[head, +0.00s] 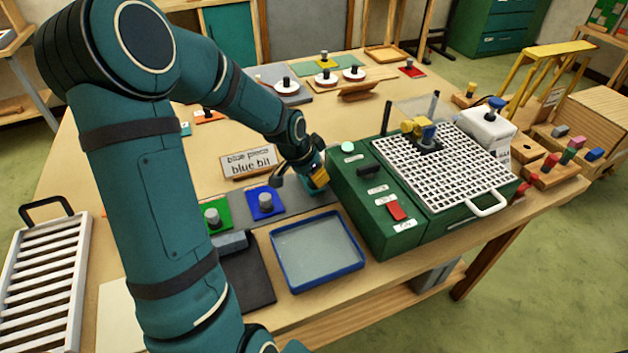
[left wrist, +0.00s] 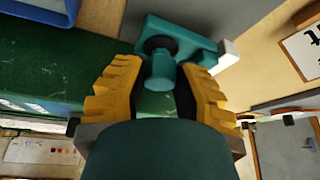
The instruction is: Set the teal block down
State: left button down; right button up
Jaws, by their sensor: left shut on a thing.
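The teal block (left wrist: 197,45) shows in the left wrist view, with its knob between the yellow finger pads of my left gripper (left wrist: 160,88). The gripper is shut on it. In the head view my left gripper (head: 316,178) is low at the right end of a grey mat (head: 290,204), beside the green machine. The block is mostly hidden there by the gripper. I cannot tell whether it touches the mat. A blue block (head: 265,202) and a green block (head: 216,215), each with a grey knob, sit left of it. My right gripper is not in view.
The green machine (head: 372,213) with a white grid top stands close on the right. A blue-rimmed tray (head: 318,284) lies in front. A sign (head: 249,161) reading "blue piece, blue bit" stands behind the mat. White discs and coloured pieces lie at the back.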

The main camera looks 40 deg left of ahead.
pick_arm(q)
jog(key=shift+f, duration=0.85)
jog(key=shift+w+f, duration=0.1)
jog(key=shift+f, duration=0.05)
jog(key=shift+f+b, duration=0.15)
jog(key=shift+b, duration=0.15)
jog(key=c, duration=0.8)
grip_release()
